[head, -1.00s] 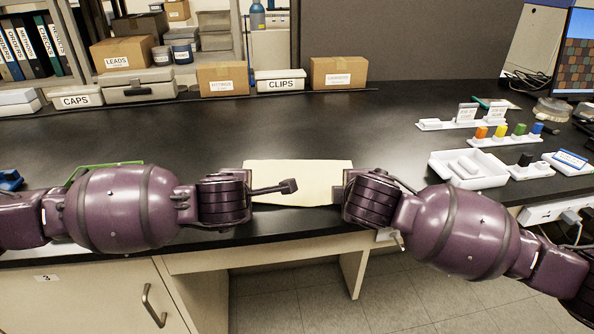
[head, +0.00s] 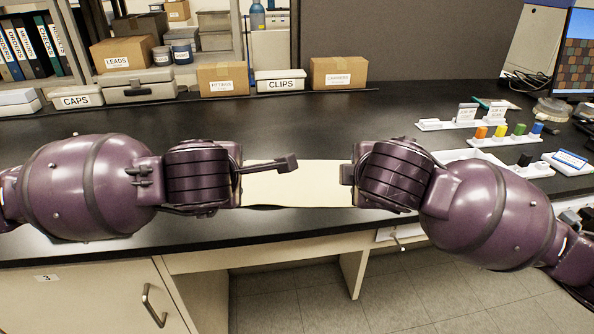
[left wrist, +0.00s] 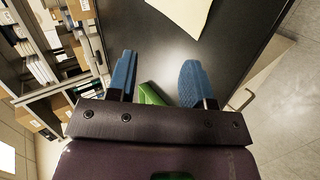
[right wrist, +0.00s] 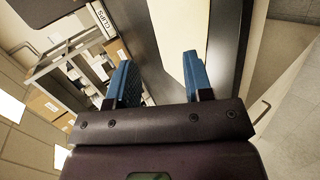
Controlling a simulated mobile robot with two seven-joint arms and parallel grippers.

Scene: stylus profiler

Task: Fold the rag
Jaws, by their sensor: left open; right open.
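The rag (head: 292,190) is a flat cream cloth on the black bench, near its front edge. Its left and right ends are partly hidden by my arms in the head view, and I cannot tell whether it is layered. It also shows in the left wrist view (left wrist: 184,12) and the right wrist view (right wrist: 178,38). My left gripper (left wrist: 158,78) is open, its blue fingers apart and empty, with the rag beyond them. My right gripper (right wrist: 157,76) is open and empty, with the rag ahead of its fingers.
A green object (left wrist: 150,95) shows between my left fingers, on the bench beyond. A white tray (head: 450,155) and holders with coloured pieces (head: 500,135) stand at the right. Labelled boxes (head: 280,81) line the back. The bench behind the rag is clear.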

